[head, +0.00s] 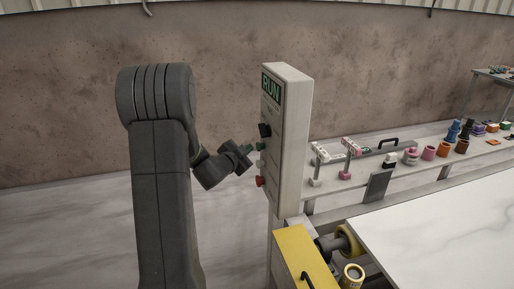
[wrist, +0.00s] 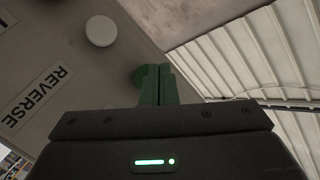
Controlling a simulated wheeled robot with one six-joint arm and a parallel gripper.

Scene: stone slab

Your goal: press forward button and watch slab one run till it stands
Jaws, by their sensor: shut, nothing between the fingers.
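A pale upright control box (head: 291,140) stands mid-picture in the head view, its green display reading RUN (head: 272,88). My gripper (head: 249,149) is shut and empty, its tips at the box's button face. In the wrist view the closed green fingers (wrist: 157,82) overlap a round green button (wrist: 138,76) and partly hide it. I cannot tell whether they touch or press it. A white button (wrist: 100,30) and a label reading REVERSE (wrist: 38,97) show beside it. The forward label is not visible. A white veined slab (head: 445,230) lies at the lower right.
A black knob (head: 265,130) and a red button (head: 260,182) stick out of the box's face. A yellow housing (head: 304,258) and rollers stand below it. A rail behind the slab carries several small tools and coloured pots (head: 429,153). Open floor lies left.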

